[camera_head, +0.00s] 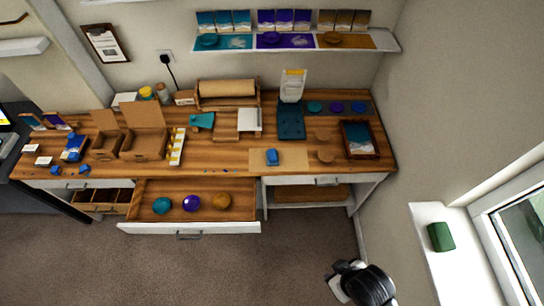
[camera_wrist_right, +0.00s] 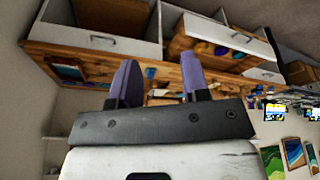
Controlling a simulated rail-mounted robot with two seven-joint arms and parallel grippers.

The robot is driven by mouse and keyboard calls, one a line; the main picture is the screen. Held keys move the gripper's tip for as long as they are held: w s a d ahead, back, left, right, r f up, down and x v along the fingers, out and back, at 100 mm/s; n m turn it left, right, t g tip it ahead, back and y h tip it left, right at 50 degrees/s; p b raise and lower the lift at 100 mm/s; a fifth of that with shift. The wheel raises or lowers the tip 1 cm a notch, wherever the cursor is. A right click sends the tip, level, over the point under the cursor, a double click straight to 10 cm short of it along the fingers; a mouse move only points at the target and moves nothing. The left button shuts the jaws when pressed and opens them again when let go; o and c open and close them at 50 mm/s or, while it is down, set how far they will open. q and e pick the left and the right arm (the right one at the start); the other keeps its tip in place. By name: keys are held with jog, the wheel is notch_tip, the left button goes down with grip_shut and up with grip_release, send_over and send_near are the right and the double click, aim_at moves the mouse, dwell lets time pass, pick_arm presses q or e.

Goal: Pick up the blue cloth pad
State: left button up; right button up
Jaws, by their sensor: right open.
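The blue cloth pad (camera_head: 272,157) lies near the front edge of the wooden bench, on a pale beige sheet (camera_head: 293,158). My right arm comes in at the bottom of the head view, with its gripper (camera_head: 340,286) low in front of the bench, well away from the pad. In the right wrist view my right gripper (camera_wrist_right: 158,72) is open and its two purple-grey fingers are apart with nothing held. A small blue shape, which looks like the pad (camera_wrist_right: 150,73), shows far behind between the fingers. My left gripper is not in view.
An open drawer (camera_head: 190,228) with teal, purple and amber discs sticks out left of the pad. A framed tray (camera_head: 360,139) and round wooden pieces stand right of it. A cardboard box (camera_head: 143,143) is at left. A green block (camera_head: 440,237) lies on the window sill.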

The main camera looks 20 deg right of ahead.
jog(key=o, duration=0.5)
jog(key=shift+w, duration=0.1)
